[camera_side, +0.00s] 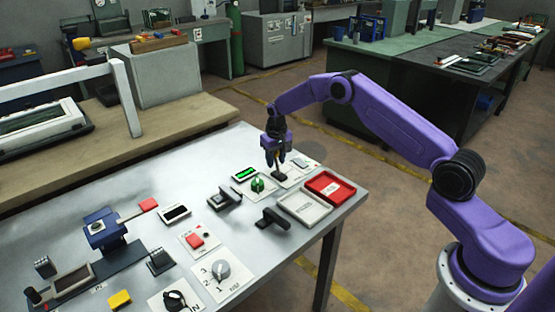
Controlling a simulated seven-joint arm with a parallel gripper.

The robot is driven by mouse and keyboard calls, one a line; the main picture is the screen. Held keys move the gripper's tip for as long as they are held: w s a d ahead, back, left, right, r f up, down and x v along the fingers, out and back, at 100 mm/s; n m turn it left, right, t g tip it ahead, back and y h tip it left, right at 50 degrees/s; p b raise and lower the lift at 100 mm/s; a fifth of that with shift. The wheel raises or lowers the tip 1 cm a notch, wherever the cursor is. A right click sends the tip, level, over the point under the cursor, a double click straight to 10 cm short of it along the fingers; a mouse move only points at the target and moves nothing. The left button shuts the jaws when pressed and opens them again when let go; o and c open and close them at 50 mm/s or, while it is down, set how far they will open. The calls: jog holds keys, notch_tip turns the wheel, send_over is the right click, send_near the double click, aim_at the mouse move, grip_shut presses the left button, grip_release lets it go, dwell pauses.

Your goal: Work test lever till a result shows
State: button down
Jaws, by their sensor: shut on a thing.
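My gripper (276,162) points down at the far right part of the metal table. Its fingers are shut on a small upright lever, which I take to be the test lever (280,175), with a dark base on a pale plate. The fingers hide most of the lever, so its tilt is hard to tell. Just left of it, a small display (245,174) is lit green; its characters are too small to read. A green knob (257,184) sits on a plate between the display and the lever.
A grey tray (284,211) and a red tray (345,200) lie near the right edge of the metal table (250,262). A black handle (273,218), a dark block (225,198), a red button (194,241) and a grey dial (220,269) stand nearer the camera.

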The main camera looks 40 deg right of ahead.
jog(key=shift+w+f+g, duration=0.1)
jog(key=shift+w+g, duration=0.25)
jog(key=shift+g, duration=0.15)
